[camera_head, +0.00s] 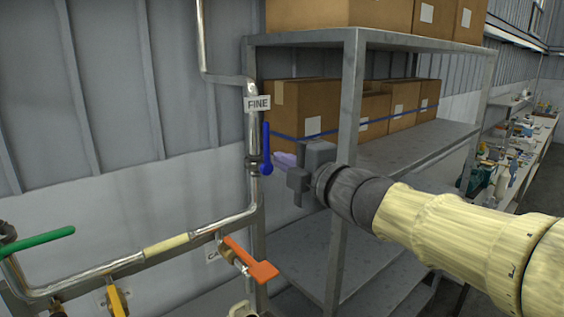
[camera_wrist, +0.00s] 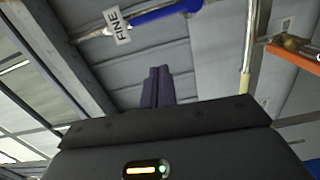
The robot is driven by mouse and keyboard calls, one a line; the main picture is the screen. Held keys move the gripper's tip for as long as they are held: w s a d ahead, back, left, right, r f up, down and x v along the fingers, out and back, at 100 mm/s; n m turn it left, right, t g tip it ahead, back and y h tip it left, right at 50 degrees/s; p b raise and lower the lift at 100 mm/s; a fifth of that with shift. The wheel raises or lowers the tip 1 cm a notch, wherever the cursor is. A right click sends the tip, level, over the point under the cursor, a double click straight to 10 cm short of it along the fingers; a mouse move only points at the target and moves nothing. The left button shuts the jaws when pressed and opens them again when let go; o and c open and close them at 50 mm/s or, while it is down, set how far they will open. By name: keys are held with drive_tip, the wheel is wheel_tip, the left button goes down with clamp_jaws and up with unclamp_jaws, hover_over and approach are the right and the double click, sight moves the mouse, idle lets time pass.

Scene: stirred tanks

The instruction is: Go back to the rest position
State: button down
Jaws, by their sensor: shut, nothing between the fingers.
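My gripper (camera_head: 280,160) is shut and empty, at the end of my cream-coloured arm, just right of the blue valve handle (camera_head: 266,150). Its closed fingers also show in the wrist view (camera_wrist: 158,88). The blue handle hangs upright along the vertical pipe, below a white tag reading FINE (camera_head: 258,104). In the wrist view the blue handle (camera_wrist: 165,14) and the FINE tag (camera_wrist: 117,25) are at the top, apart from the fingers. Whether the fingers touch the handle in the head view is hard to tell, but a gap shows in the wrist view.
A metal shelf rack (camera_head: 350,110) with cardboard boxes (camera_head: 310,105) stands close behind my gripper. Other valves have an orange handle (camera_head: 250,260), a green handle (camera_head: 38,241) and a yellow handle (camera_head: 116,300). A cluttered bench (camera_head: 530,150) is at the far right.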

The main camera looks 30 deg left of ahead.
drive_tip(key=shift+d, duration=0.1)
drive_tip(key=w+d+f+m+t+h, duration=0.1)
drive_tip(key=w+d+f+m+h, duration=0.25)
drive_tip(key=d+f+m, duration=0.35)
drive_tip(key=w+d+f+m+t+h, duration=0.25)
drive_tip(key=d+f+m+h, duration=0.2)
drive_tip(key=d+f, duration=0.4)
drive_tip(key=w+d+f+m+t+h, duration=0.1)
drive_tip(key=w+d+f+m+h, duration=0.4)
drive_tip(key=d, duration=0.5)
drive_tip(key=s+d+f+m+g+h, duration=0.3)
drive_tip(key=s+d+f+m, duration=0.35)
drive_tip(key=d+f, duration=0.35)
drive_tip(key=s+d+f+m+g+h, duration=0.1)
drive_tip(key=s+d+f+m+g, duration=0.4)
drive_tip(key=s+d, duration=0.5)
wheel_tip(320, 180, down, 2)
drive_tip(key=s+m, duration=0.2)
drive_tip(key=m, duration=0.1)
drive_tip(key=shift+s, duration=0.3)
drive_tip(key=shift+w+a, duration=0.1)
drive_tip(key=shift+w, duration=0.1)
